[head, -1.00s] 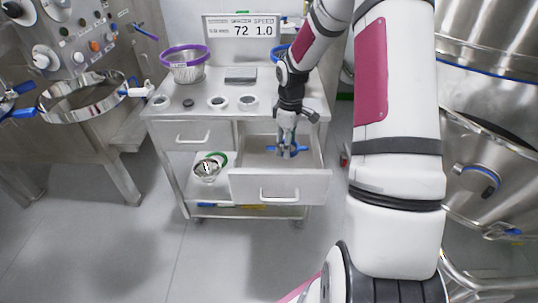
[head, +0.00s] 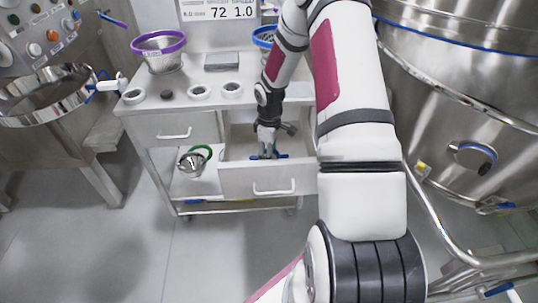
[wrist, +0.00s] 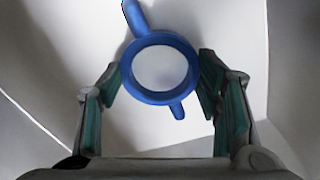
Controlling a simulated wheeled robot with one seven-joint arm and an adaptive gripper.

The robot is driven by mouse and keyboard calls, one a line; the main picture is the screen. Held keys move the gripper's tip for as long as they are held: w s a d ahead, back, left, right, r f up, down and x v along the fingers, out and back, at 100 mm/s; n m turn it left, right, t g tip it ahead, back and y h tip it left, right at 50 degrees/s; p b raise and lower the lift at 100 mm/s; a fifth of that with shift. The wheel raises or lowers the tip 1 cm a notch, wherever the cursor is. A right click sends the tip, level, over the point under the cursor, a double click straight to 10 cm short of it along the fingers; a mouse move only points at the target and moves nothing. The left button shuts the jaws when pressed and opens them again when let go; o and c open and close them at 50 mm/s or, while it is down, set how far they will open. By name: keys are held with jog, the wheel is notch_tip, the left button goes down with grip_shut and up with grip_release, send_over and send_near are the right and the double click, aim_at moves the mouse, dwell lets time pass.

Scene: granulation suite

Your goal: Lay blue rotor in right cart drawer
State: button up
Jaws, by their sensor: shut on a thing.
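The right cart drawer (head: 239,149) is pulled open below the cart top. My gripper (head: 267,150) reaches down inside it, pointing downward. It is shut on the blue rotor (head: 281,156), a ring with stub arms, whose tips show at the gripper's end in the head view. In the wrist view the blue rotor (wrist: 138,80) sits between the two fingers of my gripper (wrist: 160,76), with pale drawer surfaces behind it. I cannot tell whether the rotor touches the drawer floor.
The drawer front (head: 240,181) stands close on the near side of my gripper. The cart top (head: 185,95) carries a purple-rimmed basket (head: 159,62), white rings, a grey block (head: 221,61) and a blue-rimmed basket (head: 263,43). The left drawer (head: 170,128) is shut. A steel vessel stands at right.

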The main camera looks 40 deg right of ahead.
jog(key=shift+f, duration=0.4)
jog(key=shift+f, duration=0.15)
jog(key=o, duration=1.4)
